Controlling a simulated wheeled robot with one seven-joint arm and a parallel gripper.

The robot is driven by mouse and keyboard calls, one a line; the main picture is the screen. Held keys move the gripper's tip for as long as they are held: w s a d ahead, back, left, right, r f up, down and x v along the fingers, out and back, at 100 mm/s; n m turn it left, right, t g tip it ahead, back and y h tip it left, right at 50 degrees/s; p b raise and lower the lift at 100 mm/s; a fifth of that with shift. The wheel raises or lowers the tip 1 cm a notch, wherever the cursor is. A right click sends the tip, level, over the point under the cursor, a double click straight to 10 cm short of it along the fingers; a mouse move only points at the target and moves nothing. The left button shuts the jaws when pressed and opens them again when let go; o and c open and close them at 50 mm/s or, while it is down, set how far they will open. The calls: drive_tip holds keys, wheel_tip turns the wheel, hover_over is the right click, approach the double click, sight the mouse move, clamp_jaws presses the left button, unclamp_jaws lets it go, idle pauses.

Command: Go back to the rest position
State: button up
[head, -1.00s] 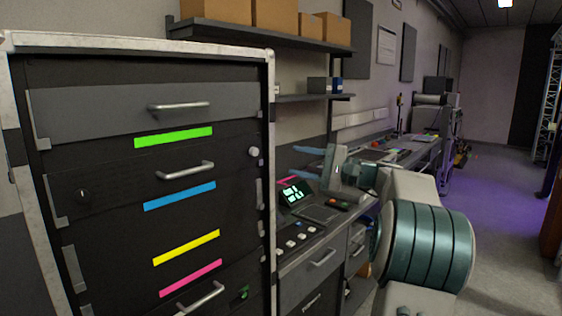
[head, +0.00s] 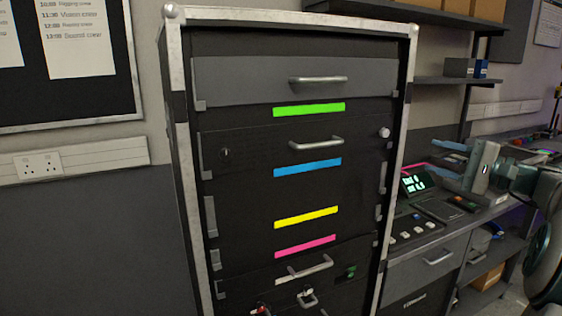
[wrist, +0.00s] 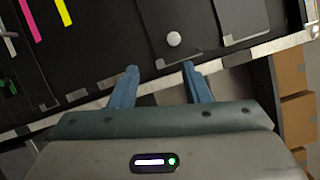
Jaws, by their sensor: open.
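My gripper (head: 446,158) is at the right in the head view, in front of the bench beside the black drawer cabinet. Its two blue fingers are apart with nothing between them. In the wrist view my gripper (wrist: 158,85) shows the same open blue fingers. Beyond them is the cabinet front, tilted in that picture, with a round white knob (wrist: 173,39). The cabinet (head: 240,165) stands upright in the middle of the head view, with metal handles and green, blue, yellow and pink strips.
A bench (head: 440,240) with a lit green display (head: 413,183) and small controls runs right of the cabinet. Shelves (head: 400,12) hang above it. A notice board (head: 85,95) and a wall socket (head: 38,164) are at the left. Boxes (wrist: 292,118) show at the wrist view's right.

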drive_tip(key=s+a+f+n+g+h, duration=0.1)
drive_tip(key=s+a+f+g+h, duration=0.2)
drive_tip(key=a, duration=0.5)
drive_tip(key=s+a+f+n+g+p, duration=0.1)
drive_tip(key=a+f+n+g, duration=0.15)
drive_tip(key=a+f, duration=0.45)
drive_tip(key=s+a+f+n+g+h, duration=0.1)
drive_tip(key=s+a+f+g+h, duration=0.15)
drive_tip(key=a, duration=0.55)
drive_tip(key=s+a+f+n+g+h+p, duration=0.1)
drive_tip(key=s+a+f+n+h, duration=0.1)
drive_tip(key=s, duration=0.7)
drive_tip(key=s+a+f+n+g+h, duration=0.1)
drive_tip(key=s+f+n+h, duration=0.4)
drive_tip(key=s+f, duration=0.4)
drive_tip(key=shift+a+f+n+g+p, duration=0.2)
drive_tip(key=shift+a+n+g+p, duration=0.15)
drive_tip(key=shift+n, duration=0.1)
